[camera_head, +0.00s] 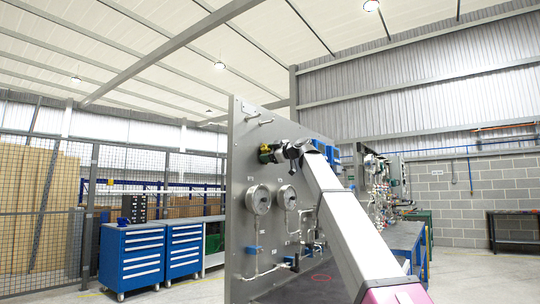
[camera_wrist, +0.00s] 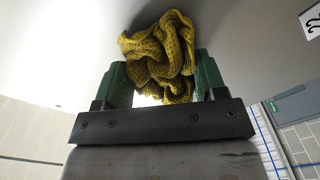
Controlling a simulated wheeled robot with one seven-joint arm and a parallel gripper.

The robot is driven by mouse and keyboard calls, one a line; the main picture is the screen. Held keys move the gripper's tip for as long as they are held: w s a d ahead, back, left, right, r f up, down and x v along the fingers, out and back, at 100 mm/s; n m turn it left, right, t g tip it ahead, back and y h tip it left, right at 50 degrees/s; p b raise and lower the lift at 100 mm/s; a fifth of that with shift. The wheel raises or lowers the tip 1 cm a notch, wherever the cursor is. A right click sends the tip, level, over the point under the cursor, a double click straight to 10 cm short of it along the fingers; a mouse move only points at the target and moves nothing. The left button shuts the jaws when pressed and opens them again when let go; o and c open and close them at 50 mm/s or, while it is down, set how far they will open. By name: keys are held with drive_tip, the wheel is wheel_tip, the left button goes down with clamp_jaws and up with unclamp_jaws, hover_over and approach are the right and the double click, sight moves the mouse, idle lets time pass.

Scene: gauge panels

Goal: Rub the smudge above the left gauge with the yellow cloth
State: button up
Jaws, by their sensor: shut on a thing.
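My gripper (camera_head: 270,153) is up at the grey gauge panel (camera_head: 241,146), above the left gauge (camera_head: 258,199) and slightly to its right. In the wrist view its green fingers (camera_wrist: 162,82) are shut on the crumpled yellow cloth (camera_wrist: 160,50), which bulges out past the fingertips toward the panel's pale surface. I cannot tell whether the cloth touches the panel. The right gauge (camera_head: 286,197) sits beside the left one. I do not see the smudge in either view; the cloth and gripper may hide it.
Pipes and blue-handled valves (camera_head: 254,250) are below the gauges. Small fittings (camera_head: 252,115) stick out near the panel's top. A label with a dark figure (camera_wrist: 311,22) shows at the wrist view's right edge. Blue tool cabinets (camera_head: 132,258) stand well behind on the left.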

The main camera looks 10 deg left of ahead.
sight(265, 151)
drive_tip(key=shift+s+a, duration=0.4)
drive_tip(key=shift+s, duration=0.5)
drive_tip(key=shift+s+a, duration=0.4)
drive_tip(key=shift+s, duration=0.45)
drive_tip(key=shift+w, duration=0.1)
drive_tip(key=shift+w+d+r, duration=0.1)
drive_tip(key=shift+w+d, duration=0.2)
drive_tip(key=shift+w, duration=0.45)
drive_tip(key=shift+w+d, duration=0.25)
drive_tip(key=shift+w, duration=0.55)
drive_tip(key=shift+w+d+r, duration=0.1)
drive_tip(key=shift+w+d, duration=0.2)
drive_tip(key=shift+w, duration=0.45)
drive_tip(key=w, duration=0.1)
drive_tip(key=d, duration=0.1)
drive_tip(key=w, duration=0.1)
drive_tip(key=shift+w+d+f, duration=0.15)
drive_tip(key=shift+w+d, duration=0.1)
drive_tip(key=shift+w, duration=0.1)
drive_tip(key=shift+s, duration=0.1)
drive_tip(key=shift+s+a, duration=0.55)
drive_tip(key=shift+s, duration=0.65)
drive_tip(key=shift+s+a, duration=0.55)
drive_tip(key=shift+s, duration=0.7)
drive_tip(key=shift+s+a, duration=0.55)
drive_tip(key=shift+s, duration=0.65)
